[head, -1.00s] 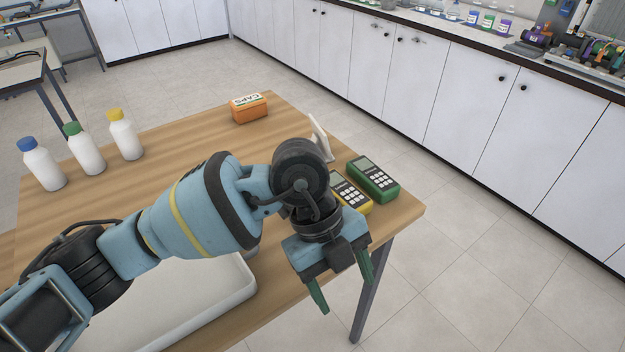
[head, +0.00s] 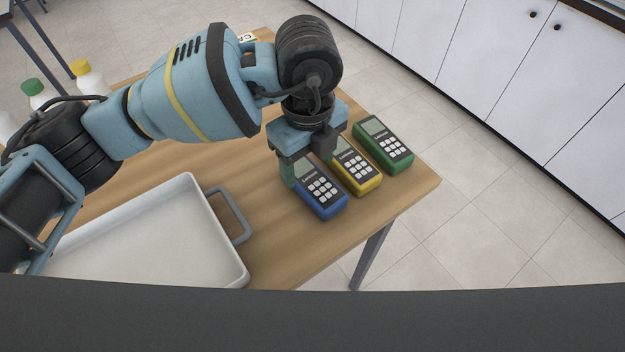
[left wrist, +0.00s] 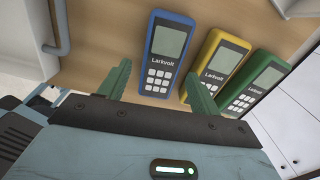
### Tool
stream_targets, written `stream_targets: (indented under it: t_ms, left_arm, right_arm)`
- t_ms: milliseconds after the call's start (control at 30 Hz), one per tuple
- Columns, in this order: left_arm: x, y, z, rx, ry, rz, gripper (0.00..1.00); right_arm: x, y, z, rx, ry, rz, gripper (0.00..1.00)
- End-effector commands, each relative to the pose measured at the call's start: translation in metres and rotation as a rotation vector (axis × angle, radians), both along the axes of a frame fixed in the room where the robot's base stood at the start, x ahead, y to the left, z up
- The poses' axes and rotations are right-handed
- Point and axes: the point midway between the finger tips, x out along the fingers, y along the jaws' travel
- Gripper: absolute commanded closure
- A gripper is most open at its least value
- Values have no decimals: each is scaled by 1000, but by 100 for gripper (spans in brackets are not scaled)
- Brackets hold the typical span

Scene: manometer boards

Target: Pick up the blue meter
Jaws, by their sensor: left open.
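The blue meter (head: 321,197) lies face up on the wooden table, leftmost in a row of three meters. It also shows in the left wrist view (left wrist: 165,55), with its screen and keypad in sight. My left gripper (head: 312,172) is open above the far end of the blue meter in the head view and hides part of it. In the left wrist view its two green fingers (left wrist: 160,88) stand on either side of the lower part of the blue meter. The right finger is between the blue and the yellow meter. Whether the fingers touch anything, I cannot tell.
The yellow meter (head: 357,171) lies close beside the blue one, and the green meter (head: 384,146) is beyond it. A white tray (head: 196,200) with a grey handle is to the left. White bottles (head: 91,78) stand at the far left. The table's right edge is close.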

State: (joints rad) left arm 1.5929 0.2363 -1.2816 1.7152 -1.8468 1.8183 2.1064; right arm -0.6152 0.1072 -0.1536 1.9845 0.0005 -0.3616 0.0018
Motion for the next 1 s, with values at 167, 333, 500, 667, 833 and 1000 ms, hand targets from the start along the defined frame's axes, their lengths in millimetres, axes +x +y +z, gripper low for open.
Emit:
stream_targets:
  t_ms: [167,333,500,667,833,1000]
  left_arm:
    - [0,0,-3,-1,-1,0,36]
    - [-1,-3,-16,0,1,-1,36]
    - [-2,-6,-40,-1,2,0,36]
    - [-2,-6,-54,-1,0,0,36]
    - [-2,-6,-54,-2,-1,0,36]
    - [-2,-6,-54,-2,-1,0,56]
  right_arm:
    - [7,0,4,1,-15,0,64]
    - [12,0,7,0,-28,2,64]
    - [13,-1,7,-1,-29,5,64]
    - [11,-1,5,-2,-25,5,64]
    - [10,-1,4,-3,-20,5,64]
    - [9,-1,3,-3,-17,5,64]
